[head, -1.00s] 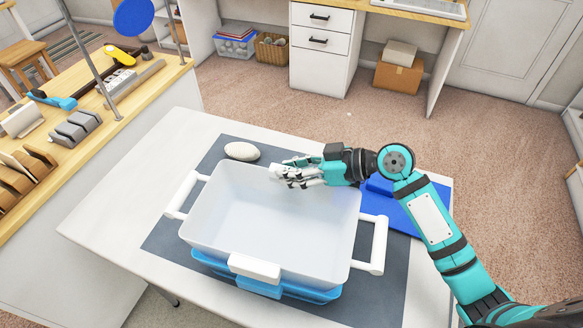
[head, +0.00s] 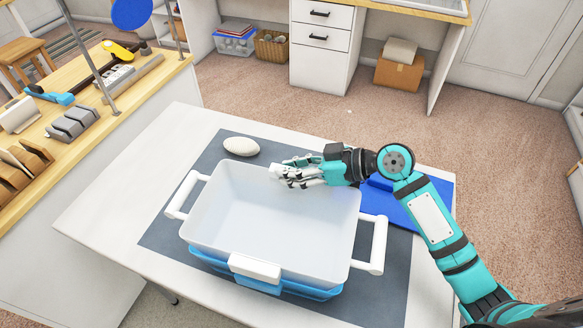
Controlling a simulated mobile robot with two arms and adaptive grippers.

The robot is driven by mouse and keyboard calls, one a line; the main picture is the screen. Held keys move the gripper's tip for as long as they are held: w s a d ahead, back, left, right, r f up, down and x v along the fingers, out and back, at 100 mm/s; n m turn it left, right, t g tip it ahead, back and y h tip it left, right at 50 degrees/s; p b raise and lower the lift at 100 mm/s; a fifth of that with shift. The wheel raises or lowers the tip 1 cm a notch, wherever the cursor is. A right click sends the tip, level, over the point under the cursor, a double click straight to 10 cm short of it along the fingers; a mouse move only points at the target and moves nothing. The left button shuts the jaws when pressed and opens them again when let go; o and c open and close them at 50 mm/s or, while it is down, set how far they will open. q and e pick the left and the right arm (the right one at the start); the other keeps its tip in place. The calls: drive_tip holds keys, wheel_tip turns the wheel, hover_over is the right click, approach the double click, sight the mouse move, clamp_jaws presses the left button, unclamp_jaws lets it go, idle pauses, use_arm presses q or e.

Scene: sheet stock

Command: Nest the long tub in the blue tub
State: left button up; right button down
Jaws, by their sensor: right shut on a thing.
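The long tub is a translucent white tub (head: 265,215) with white bar handles at its left and right ends and a white clip on its near side. It appears empty and sits over the blue tub (head: 315,292). Only the blue tub's near rim and side show below it; the rest is hidden, so how deep the long tub sits inside cannot be told. My right gripper (head: 283,175) is shut on the long tub's far wall, right of its middle. My left gripper is not in view.
A pale oval stone (head: 241,146) lies on the dark grey mat (head: 385,290), behind the tubs. A blue flat item (head: 400,206) lies at right under my right arm. The white table (head: 110,215) is clear at left. A wooden bench (head: 150,95) with tools stands beyond.

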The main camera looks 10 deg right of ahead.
idle(0.5)
drive_tip(key=shift+f+b, duration=0.95)
drive_tip(key=shift+f, duration=0.25)
drive_tip(key=shift+c, duration=2.3)
unclamp_jaws()
drive_tip(key=shift+d, duration=0.1)
